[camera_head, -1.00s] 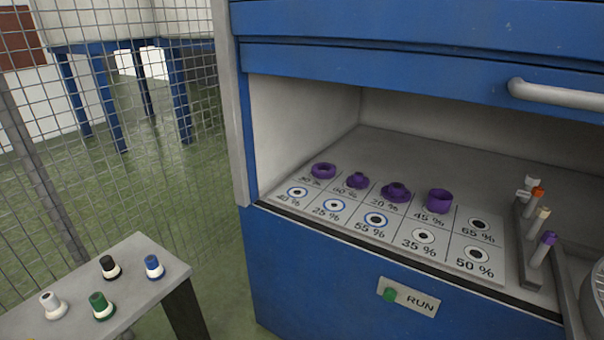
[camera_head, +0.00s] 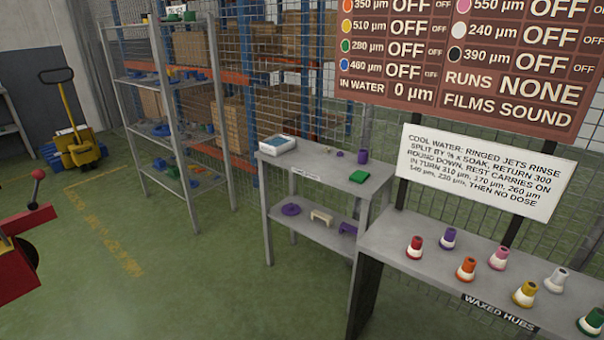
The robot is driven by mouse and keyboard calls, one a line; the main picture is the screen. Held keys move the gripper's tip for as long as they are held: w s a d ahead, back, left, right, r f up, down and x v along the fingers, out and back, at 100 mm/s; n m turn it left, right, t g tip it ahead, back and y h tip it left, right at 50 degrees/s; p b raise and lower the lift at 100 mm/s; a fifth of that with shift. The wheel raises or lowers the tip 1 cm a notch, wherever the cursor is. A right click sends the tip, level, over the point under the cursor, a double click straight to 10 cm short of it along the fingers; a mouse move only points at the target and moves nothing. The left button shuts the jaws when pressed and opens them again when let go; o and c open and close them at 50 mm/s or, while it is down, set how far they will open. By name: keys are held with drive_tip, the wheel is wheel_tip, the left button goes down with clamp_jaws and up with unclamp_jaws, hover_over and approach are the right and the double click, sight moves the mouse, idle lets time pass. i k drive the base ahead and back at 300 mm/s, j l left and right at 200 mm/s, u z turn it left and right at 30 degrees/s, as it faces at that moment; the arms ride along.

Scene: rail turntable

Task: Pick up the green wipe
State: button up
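A flat green pad, which looks like the green wipe (camera_head: 359,177), lies on the top of a small grey two-level table, near its front right corner. It is apart from the other things on that top. My gripper is not in view.
The small table (camera_head: 325,177) also bears a white box with a blue top (camera_head: 277,144) and a purple cylinder (camera_head: 363,156). A grey bench (camera_head: 400,235) with several coloured hubs adjoins it at right. A metal shelf (camera_head: 182,110) stands left. Green floor (camera_head: 190,285) is clear in front.

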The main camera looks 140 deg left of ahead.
sight(360, 176)
drive_tip(key=u, duration=2.35)
drive_tip(key=i+u, duration=0.1)
drive_tip(key=u, duration=0.4)
drive_tip(key=i+l+u, duration=0.1)
drive_tip(key=u, duration=0.4)
drive_tip(key=i+l+u, duration=0.1)
drive_tip(key=u, duration=0.35)
drive_tip(key=l+u, duration=0.25)
drive_tip(key=u, duration=0.25)
drive_tip(key=j+u, duration=0.1)
drive_tip(key=j, duration=0.6)
drive_tip(key=i+j+z, duration=0.45)
drive_tip(key=i+j, duration=1.4)
drive_tip(key=i, duration=0.05)
